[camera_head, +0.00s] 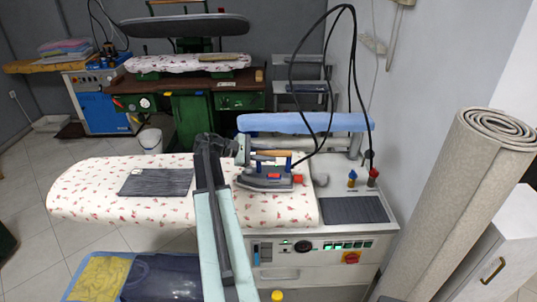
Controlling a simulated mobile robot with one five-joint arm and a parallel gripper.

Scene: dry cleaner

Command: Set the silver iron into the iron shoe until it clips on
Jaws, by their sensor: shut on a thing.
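The silver iron (262,178) has a wooden handle, a blue handle bracket and red fittings. It is at the right part of the flower-patterned ironing board (95,190), with its nose to the left. My gripper (251,155) reaches in from the left at handle height and is shut on the iron; my arm hides part of the grip. A dark grey rim shows under the iron and may be the iron shoe. I cannot tell whether iron and shoe touch or are clipped together.
A dark grey mat (157,182) lies left on the board. A ribbed rest plate (353,209) is at the right. Black cables hang in a loop above the iron. A blue padded arm (300,123) stands behind. A rolled carpet (465,205) leans at the right.

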